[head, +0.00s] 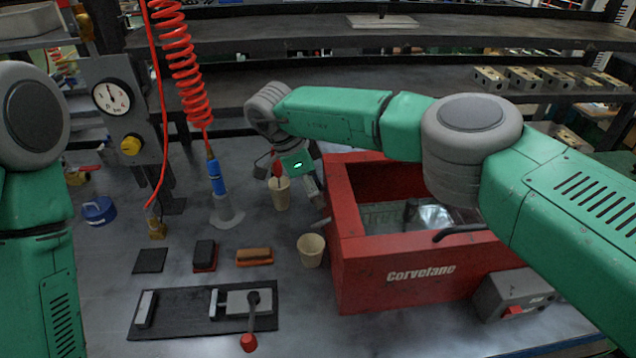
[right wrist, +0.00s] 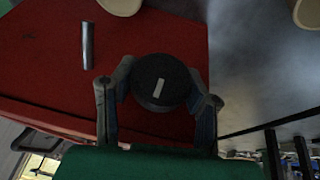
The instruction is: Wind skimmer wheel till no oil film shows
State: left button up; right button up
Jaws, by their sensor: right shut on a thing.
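The red tank (head: 400,280) marked "Corvelane" stands right of centre, its top open. Inside lies a greyish liquid surface (head: 385,215) with a bright glint; my arm hides part of it, and I cannot tell how much oil film is on it. In the right wrist view a round black wheel (right wrist: 160,82) with a pale stripe sits by the tank's red wall (right wrist: 50,65). My right gripper (right wrist: 160,95) has its fingers closed on both sides of this wheel. In the head view the right gripper (head: 312,187) is at the tank's left side, and the wheel is hidden. My left gripper is out of view.
A metal rod (right wrist: 87,46) sticks out from the red wall near the wheel. Pale cups (head: 311,251) stand left of the tank. A grey box with a red switch (head: 515,308) is at its front right. A clamp plate (head: 180,315) and small blocks lie front left.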

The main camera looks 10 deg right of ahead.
jog(key=t+p, duration=0.1)
jog(key=p, duration=0.1)
jog(key=t+p, duration=0.1)
jog(key=p, duration=0.1)
jog(key=shift+a+r, duration=0.1)
jog(key=shift+r, duration=0.2)
jog(key=shift+f+m+t+p, duration=0.1)
jog(key=shift+m+t+p, duration=0.2)
jog(key=shift+t+p, duration=0.4)
jog(key=shift+w+f+m+t+p, duration=0.1)
jog(key=shift+m+t+p, duration=0.2)
jog(key=shift+t, duration=0.8)
jog(key=o, duration=1.2)
jog(key=shift+a+f, duration=0.1)
jog(key=shift+a, duration=0.1)
